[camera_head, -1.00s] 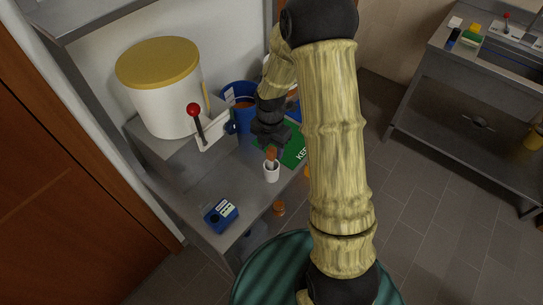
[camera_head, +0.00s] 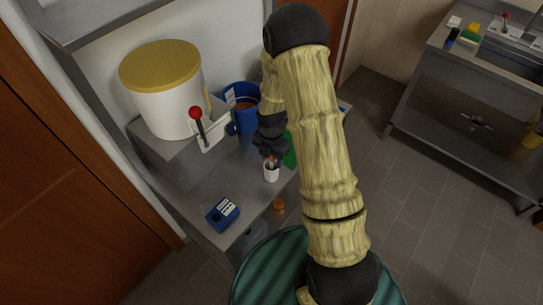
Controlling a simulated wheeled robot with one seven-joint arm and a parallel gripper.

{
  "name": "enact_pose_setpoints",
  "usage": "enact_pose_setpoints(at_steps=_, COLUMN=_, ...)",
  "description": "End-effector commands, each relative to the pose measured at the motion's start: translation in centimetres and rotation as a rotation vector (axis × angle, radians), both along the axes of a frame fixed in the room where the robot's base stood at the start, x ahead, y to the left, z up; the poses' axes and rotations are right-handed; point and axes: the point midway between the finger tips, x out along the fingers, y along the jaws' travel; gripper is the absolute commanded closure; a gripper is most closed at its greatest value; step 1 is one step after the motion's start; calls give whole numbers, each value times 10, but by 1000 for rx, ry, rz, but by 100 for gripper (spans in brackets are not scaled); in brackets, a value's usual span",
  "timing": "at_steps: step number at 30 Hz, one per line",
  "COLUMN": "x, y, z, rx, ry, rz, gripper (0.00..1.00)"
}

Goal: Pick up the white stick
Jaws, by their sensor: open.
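A small white cup (camera_head: 271,174) stands on the grey metal bench. Thin sticks rise from the cup, with an orange-brown piece (camera_head: 269,162) among them. I cannot clearly tell a white stick apart from the others at this size. My gripper (camera_head: 271,153) is black and open, pointing down just above the cup. Its fingers partly hide the tops of the sticks. Nothing shows held in it, and I cannot tell whether it touches a stick.
My arm covers most of a green sign (camera_head: 291,152).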

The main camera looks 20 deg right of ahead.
Motion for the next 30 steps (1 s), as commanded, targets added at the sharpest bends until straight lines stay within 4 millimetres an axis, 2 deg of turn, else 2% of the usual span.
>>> enact_pose_setpoints(at_steps=15, x=0, y=0, z=-1, rx=-1, ry=-1, rz=0, gripper=51)
enact_pose_setpoints(at_steps=16, x=0, y=0, z=-1, rx=-1, ry=-1, rz=0, gripper=53)
enact_pose_setpoints(at_steps=23, x=0, y=0, z=-1, rx=-1, ry=-1, rz=0, gripper=98)
enact_pose_setpoints(at_steps=30, x=0, y=0, z=-1, rx=-1, ry=-1, rz=0, gripper=100)
